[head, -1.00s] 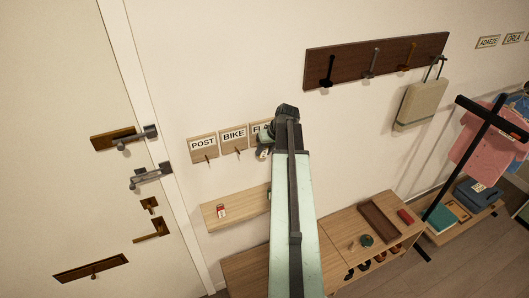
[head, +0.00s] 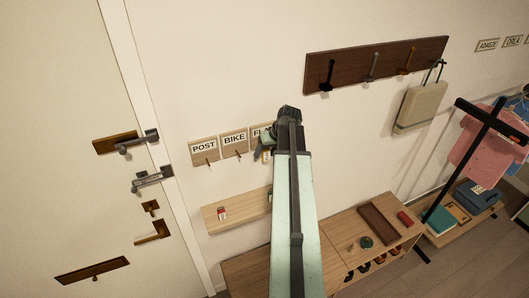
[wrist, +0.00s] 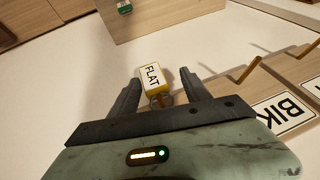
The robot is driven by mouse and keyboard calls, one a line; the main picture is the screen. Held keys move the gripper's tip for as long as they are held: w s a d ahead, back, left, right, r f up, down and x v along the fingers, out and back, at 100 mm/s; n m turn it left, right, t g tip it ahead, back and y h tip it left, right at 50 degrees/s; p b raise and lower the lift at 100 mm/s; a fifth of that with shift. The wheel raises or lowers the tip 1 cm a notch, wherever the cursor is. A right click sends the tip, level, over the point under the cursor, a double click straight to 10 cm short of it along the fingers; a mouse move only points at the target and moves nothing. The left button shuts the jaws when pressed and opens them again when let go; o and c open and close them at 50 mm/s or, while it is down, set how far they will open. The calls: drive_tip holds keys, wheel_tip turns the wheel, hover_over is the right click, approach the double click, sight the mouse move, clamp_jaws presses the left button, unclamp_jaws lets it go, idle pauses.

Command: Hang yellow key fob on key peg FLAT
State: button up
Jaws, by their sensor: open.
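The yellow key fob (wrist: 152,77), with a white face marked FLAT, shows between the fingers of my gripper (wrist: 153,82) in the wrist view. The fingers are open, with a gap on each side of the fob. A metal ring (wrist: 160,100) is at the fob's end nearer my palm. In the head view my gripper (head: 267,143) is in front of the FLAT board (head: 258,132), and a bit of the fob shows below it. The FLAT peg is hidden, so I cannot tell whether the ring is around it.
The BIKE board (head: 235,140) and POST board (head: 204,150), each with a peg, are left of FLAT. A wooden shelf (head: 236,212) below holds a red and white fob (head: 222,213). A dark hook rail (head: 375,63) is at upper right.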

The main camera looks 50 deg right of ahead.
drive_tip(key=s+d+r, duration=0.1)
drive_tip(key=s, duration=1.1)
drive_tip(key=shift+s+r, duration=0.2)
drive_tip(key=shift+s, duration=0.15)
drive_tip(key=w+a+f+n+g+b, duration=0.1)
drive_tip(key=w+a+f+b, duration=0.3)
drive_tip(key=a+f, duration=0.15)
drive_tip(key=w+a+f+n+g+y+b, duration=0.1)
drive_tip(key=w+a+f+b, duration=0.3)
drive_tip(key=a, duration=0.3)
drive_tip(key=w+a+f+b, duration=0.3)
drive_tip(key=a+f+b, duration=0.1)
drive_tip(key=a, duration=0.3)
drive_tip(key=a+f+n+g+b, duration=0.1)
drive_tip(key=a+f+b, duration=0.3)
drive_tip(key=a, duration=0.5)
drive_tip(key=w+a+f+n+g+h+b, duration=0.1)
drive_tip(key=a+f+b, duration=0.4)
drive_tip(key=a, duration=0.4)
drive_tip(key=w+a+f+n+g+b, duration=0.1)
drive_tip(key=a+f+b, duration=0.3)
drive_tip(key=a, duration=0.6)
drive_tip(key=shift+w+f, duration=0.25)
drive_tip(key=shift+f, duration=0.35)
